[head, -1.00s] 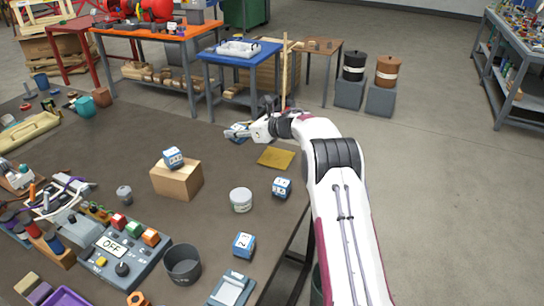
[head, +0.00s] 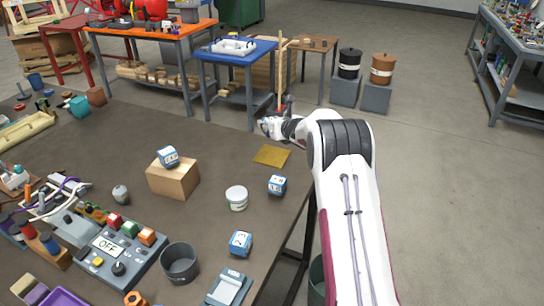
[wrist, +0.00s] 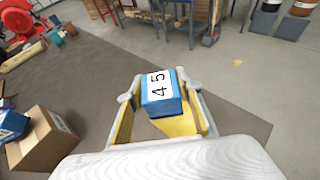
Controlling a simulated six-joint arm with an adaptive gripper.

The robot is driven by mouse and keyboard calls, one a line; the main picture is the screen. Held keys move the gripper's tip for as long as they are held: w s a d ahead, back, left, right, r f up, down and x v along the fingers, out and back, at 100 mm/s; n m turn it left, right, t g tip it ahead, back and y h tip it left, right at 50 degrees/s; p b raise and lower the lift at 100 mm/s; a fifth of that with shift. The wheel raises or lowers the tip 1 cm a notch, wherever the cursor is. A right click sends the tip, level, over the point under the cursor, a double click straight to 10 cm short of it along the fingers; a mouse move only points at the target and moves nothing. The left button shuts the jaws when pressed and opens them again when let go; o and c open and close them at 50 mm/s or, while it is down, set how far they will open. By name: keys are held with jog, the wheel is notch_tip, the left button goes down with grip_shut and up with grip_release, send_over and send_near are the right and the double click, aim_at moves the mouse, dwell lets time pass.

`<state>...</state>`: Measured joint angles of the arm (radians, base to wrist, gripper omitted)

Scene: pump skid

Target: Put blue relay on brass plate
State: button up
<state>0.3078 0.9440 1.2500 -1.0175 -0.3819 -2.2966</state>
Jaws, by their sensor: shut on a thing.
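My gripper (head: 268,127) is shut on a blue relay (wrist: 162,96), whose white label reads 45 in the wrist view. The relay is mostly hidden by the gripper in the head view. The brass plate (head: 272,156) is a flat yellow sheet lying near the table's right edge. My gripper is above and beyond it in the head view. In the wrist view the plate (wrist: 178,127) shows partly behind the held relay, between the fingers. I see a gap between relay and plate, but its height is hard to tell.
Other blue blocks are on a cardboard box (head: 172,178), right of a white jar (head: 237,198), and near the front (head: 241,243). A control panel (head: 110,250) and dark bucket (head: 180,262) stand in front.

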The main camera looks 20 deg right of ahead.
jog(key=shift+s+d+f+m+h, duration=0.15)
jog(key=shift+s+d+f, duration=0.05)
jog(key=shift+d+f, duration=0.3)
jog(key=shift+s+d+f+m+h, duration=0.2)
jog(key=shift+d+f, duration=0.2)
jog(key=shift+d, duration=0.15)
jog(key=shift+a, duration=0.1)
send_over(275, 161)
jog(key=shift+f, duration=3.1)
jog(key=shift+f, duration=0.1)
jog(key=shift+f, duration=1.8)
jog(key=shift+f, duration=0.15)
jog(key=o, duration=1.2)
